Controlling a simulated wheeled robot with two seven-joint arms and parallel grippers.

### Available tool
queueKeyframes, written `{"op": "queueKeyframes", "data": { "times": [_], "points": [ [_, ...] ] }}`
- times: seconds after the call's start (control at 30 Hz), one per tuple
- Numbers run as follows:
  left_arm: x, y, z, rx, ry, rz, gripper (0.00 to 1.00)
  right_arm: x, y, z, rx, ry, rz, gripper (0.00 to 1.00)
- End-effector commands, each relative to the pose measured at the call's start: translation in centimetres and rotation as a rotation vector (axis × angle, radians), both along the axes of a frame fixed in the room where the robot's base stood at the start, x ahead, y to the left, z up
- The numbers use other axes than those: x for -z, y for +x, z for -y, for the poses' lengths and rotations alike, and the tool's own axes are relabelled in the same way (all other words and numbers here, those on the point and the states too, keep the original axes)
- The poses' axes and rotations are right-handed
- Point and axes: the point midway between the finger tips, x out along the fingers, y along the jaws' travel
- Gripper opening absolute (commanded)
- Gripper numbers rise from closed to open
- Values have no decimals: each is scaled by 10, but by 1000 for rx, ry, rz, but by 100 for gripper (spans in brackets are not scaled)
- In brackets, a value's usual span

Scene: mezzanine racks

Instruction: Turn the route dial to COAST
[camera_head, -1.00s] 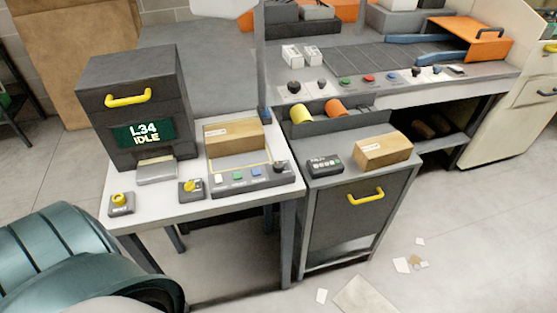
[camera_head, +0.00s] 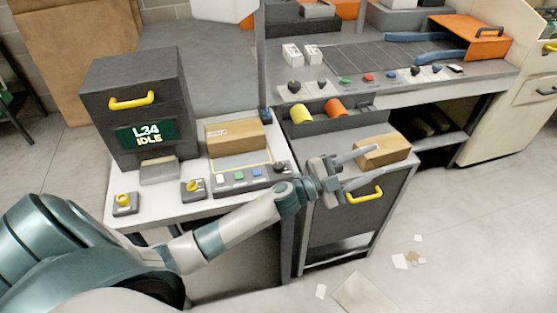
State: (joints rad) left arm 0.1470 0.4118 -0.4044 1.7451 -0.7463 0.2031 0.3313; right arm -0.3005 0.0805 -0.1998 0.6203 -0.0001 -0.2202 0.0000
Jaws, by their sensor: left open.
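The dial labels are too small to read, so I cannot tell which knob is the route dial. A yellow knob on a small grey box (camera_head: 124,202) stands at the left front of the white table. Another yellow knob on a box (camera_head: 193,187) stands right of it. A dark knob (camera_head: 279,167) is at the right end of the button panel (camera_head: 240,179). My left gripper (camera_head: 374,164) is open and empty, fingers pointing right, in front of the dark cabinet, right of these knobs. My left forearm crosses the table's front edge. My right gripper is out of view.
A dark printer-like box (camera_head: 138,103) reads "L34 IDLE". One carton (camera_head: 234,134) lies behind the panel; another (camera_head: 383,150) is on the dark cabinet (camera_head: 345,222), beyond my fingers. A conveyor bench (camera_head: 410,80) with several knobs and buttons stands behind.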

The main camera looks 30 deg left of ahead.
Motion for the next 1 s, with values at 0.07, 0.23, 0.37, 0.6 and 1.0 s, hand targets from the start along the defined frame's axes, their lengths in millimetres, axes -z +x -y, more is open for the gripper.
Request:
{"op": "queueKeyframes", "data": {
  "times": [0.07,0.23,0.37,0.6,1.0],
  "points": [
    [-42,-7,25,160,100,140,45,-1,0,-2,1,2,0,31],
    [-78,-40,61,499,365,336,45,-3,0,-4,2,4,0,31],
    [-75,-63,60,732,624,400,45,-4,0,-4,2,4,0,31],
    [-50,-74,-21,1042,1186,293,45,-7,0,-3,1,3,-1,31],
    [-89,-65,-214,1096,1841,-240,45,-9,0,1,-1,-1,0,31]
  ]
}}
